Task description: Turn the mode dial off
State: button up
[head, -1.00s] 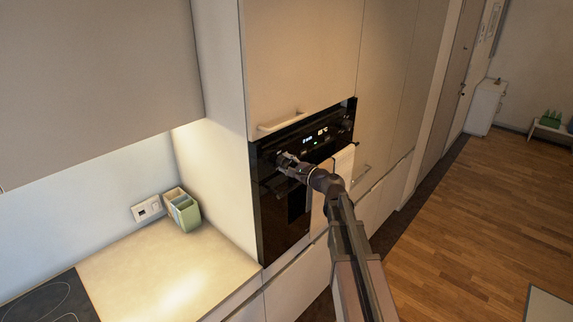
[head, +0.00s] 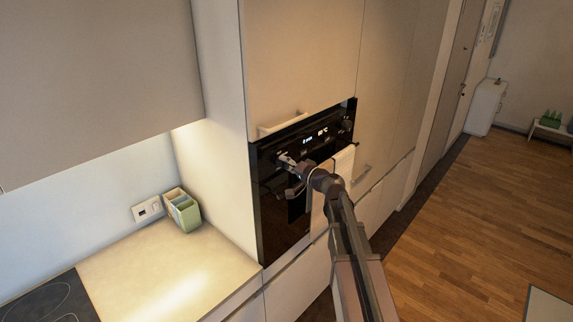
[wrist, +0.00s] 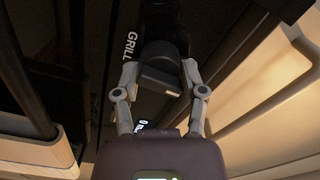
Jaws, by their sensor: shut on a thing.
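The black oven front (head: 275,215) is built into the tall cabinets, with a lit display (head: 308,140) on its control panel. In the wrist view the dark mode dial (wrist: 162,75) sits between the two fingers of my gripper (wrist: 159,70), which touch it from both sides. The word GRILL shows beside the dial, and other partly hidden lettering lies below it. In the head view my gripper (head: 286,165) is at the left part of the panel and hides the dial. The dial's exact pointer position cannot be told.
A pale towel (head: 344,163) hangs on the oven front right beside my wrist. A cabinet handle (head: 281,124) juts out above the oven.

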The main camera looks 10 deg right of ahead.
jog(key=shift+n, duration=0.5)
jog(key=o, duration=1.1)
jog(key=shift+s, duration=0.1)
jog(key=v, duration=1.2)
